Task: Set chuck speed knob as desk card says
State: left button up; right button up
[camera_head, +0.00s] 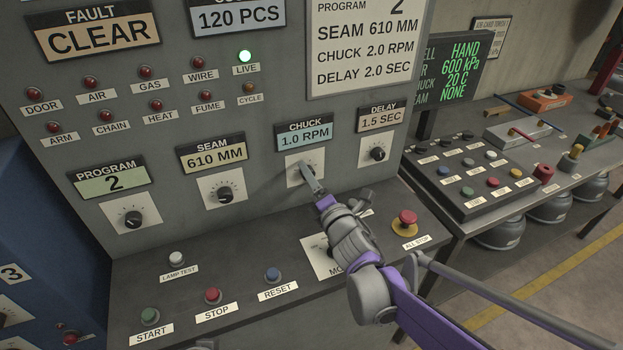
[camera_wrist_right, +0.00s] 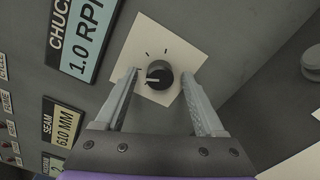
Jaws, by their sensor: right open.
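The chuck knob (camera_wrist_right: 158,76) is a black dial on a white square plate (camera_wrist_right: 148,40), below the CHUCK display (camera_head: 304,136) that reads 1.0 RPM. The desk card (camera_head: 368,45) at the top reads PROGRAM 2, SEAM 610 MM, CHUCK 2.0 RPM, DELAY 2.0 SEC. My right gripper (camera_head: 307,170) reaches up to the chuck knob and mostly hides it in the head view. In the right wrist view my right gripper (camera_wrist_right: 165,90) is open, with one finger on each side of the knob and gaps between. My left gripper is not in view.
The delay knob (camera_head: 377,154) sits right of the chuck knob under 1.5 SEC. The seam knob (camera_head: 223,193) and program knob (camera_head: 133,218) are to the left. A red ALL STOP button (camera_head: 405,222) stands on the ledge right of my arm. The FAULT display (camera_head: 92,30) reads CLEAR.

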grip_shut()
jog(key=shift+m, duration=0.4)
jog(key=m+b, duration=0.7)
jog(key=m, duration=1.1)
jog(key=shift+m, duration=0.7)
grip_release()
